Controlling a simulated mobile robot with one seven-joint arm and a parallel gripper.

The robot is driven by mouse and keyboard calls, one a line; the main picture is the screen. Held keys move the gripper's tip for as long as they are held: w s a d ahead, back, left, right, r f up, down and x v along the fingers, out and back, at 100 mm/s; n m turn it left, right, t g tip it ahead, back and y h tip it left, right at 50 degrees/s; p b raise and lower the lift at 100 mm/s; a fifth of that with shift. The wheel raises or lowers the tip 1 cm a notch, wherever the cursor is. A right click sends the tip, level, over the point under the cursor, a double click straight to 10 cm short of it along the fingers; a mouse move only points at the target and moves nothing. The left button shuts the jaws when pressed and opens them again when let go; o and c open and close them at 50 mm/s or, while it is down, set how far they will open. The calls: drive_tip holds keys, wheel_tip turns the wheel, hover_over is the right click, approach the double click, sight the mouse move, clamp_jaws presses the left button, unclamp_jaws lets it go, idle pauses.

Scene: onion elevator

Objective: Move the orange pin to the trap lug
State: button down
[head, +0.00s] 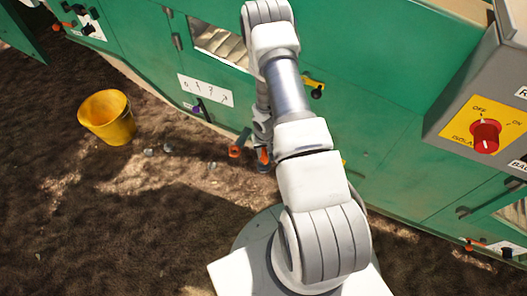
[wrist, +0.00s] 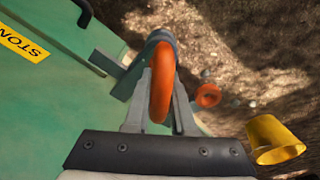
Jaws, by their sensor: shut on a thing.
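My gripper (wrist: 162,88) is shut on the thick orange ring of the orange pin (wrist: 161,80) in the wrist view, with one finger on each side of it. A grey bracket or lug (wrist: 160,42) is at the ring's far end, by the edge of the green panel. I cannot tell whether the pin is seated in it. In the head view, the orange pin (head: 264,155) shows as a small orange patch low against the green machine. My arm hides most of the gripper there.
A second orange ring (wrist: 208,95) is just right of the gripper; it also shows in the head view (head: 235,152). A yellow bucket (head: 106,117) stands on the soil at left. The green machine (head: 380,130) runs behind my arm, with a grey switch box (head: 480,85) at right.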

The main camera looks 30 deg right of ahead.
drive_tip(key=shift+f, duration=0.25)
drive_tip(key=c, duration=0.7)
unclamp_jaws()
drive_tip(key=shift+r, duration=0.1)
drive_tip(key=r+p, duration=0.2)
drive_tip(key=r, duration=0.3)
drive_tip(key=s+r+p, duration=0.1)
drive_tip(key=r, duration=0.5)
drive_tip(key=s+r+p, duration=0.1)
drive_tip(key=r+p, duration=0.1)
drive_tip(key=r, duration=0.4)
drive_tip(key=shift+a+p, duration=0.25)
drive_tip(key=shift+p, duration=0.05)
